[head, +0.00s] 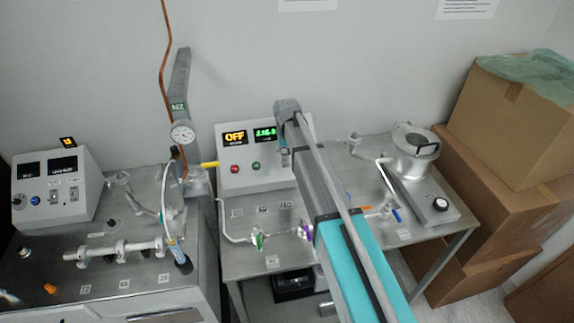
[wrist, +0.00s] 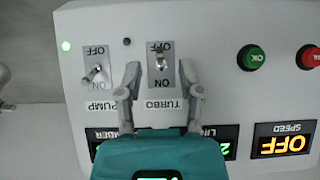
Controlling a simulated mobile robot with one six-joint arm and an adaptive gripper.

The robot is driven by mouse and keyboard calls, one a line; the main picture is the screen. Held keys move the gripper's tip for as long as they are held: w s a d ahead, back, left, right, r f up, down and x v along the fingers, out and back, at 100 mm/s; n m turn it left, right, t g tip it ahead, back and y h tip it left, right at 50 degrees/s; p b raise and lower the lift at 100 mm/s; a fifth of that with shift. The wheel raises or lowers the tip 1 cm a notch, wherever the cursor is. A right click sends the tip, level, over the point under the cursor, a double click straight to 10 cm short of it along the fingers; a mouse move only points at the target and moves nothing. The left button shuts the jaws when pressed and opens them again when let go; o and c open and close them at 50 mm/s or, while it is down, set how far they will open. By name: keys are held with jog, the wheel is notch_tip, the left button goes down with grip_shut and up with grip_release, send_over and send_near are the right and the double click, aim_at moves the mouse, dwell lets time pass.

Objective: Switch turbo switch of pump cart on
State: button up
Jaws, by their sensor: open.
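The turbo switch (wrist: 160,60) is a small metal toggle on a grey plate on the pump cart's panel, seen upside down in the wrist view. Its OFF mark is at the picture's top and the TURBO label is below. I cannot tell clearly which way the lever tilts. My gripper (wrist: 160,67) is open, its two fingers on either side of the turbo switch, with nothing held. In the head view the white control box (head: 234,176) stands at the back of the cart's metal table; my arm hides its right part, including the switch.
The pump switch (wrist: 97,72) is beside the turbo switch. A green OK button (wrist: 250,58) and a red button (wrist: 309,57) are on the other side. The speed display (wrist: 283,142) reads OFF. Glass tubing with valves (head: 258,240) lies on the table. Cardboard boxes (head: 500,200) stand at right.

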jog(key=shift+f+b, duration=1.05)
jog(key=shift+f, duration=0.35)
grip_shut()
